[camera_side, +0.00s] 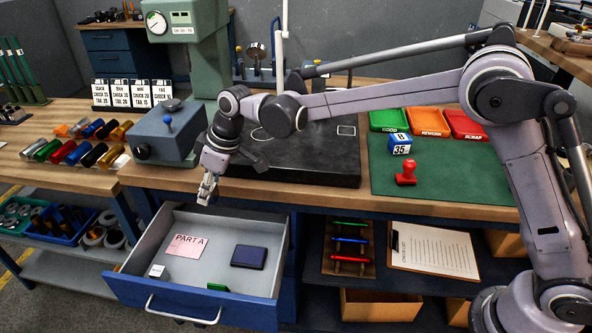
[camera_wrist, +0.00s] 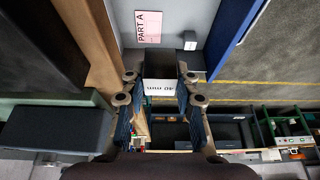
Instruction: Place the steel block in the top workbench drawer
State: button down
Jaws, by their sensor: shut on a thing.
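My gripper (camera_side: 208,188) is shut on the steel block, above the back left part of the open top drawer (camera_side: 190,303). In the wrist view the steel block (camera_wrist: 160,66) is dark on top, with a pale face marked 40 mm, between the two fingers of my gripper (camera_wrist: 160,88). In the side view the block is small and hard to tell from the fingertips. The drawer has a grey inside and a blue front with a metal handle. A pink PART A card (camera_side: 187,246) lies on its floor; the card also shows in the wrist view (camera_wrist: 149,27).
In the drawer are a small white block (camera_side: 157,271), a dark blue box (camera_side: 249,256) and a green item (camera_side: 217,287). The bench edge and a grey-blue machine box (camera_side: 165,138) are close to my gripper. Drawer floor around the card is free.

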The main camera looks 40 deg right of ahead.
notch_tip(320, 180, down, 12)
jog(key=a+f, duration=0.2)
jog(key=a, duration=0.2)
jog(key=a+f, duration=0.5)
jog(key=a, duration=0.2)
jog(key=shift+s+a+f, duration=0.25)
jog(key=shift+s+a, duration=0.1)
jog(key=shift+s, duration=0.05)
jog(key=shift+f, duration=1.95)
jog(key=c, duration=1)
grip_release()
jog(key=shift+f, duration=0.15)
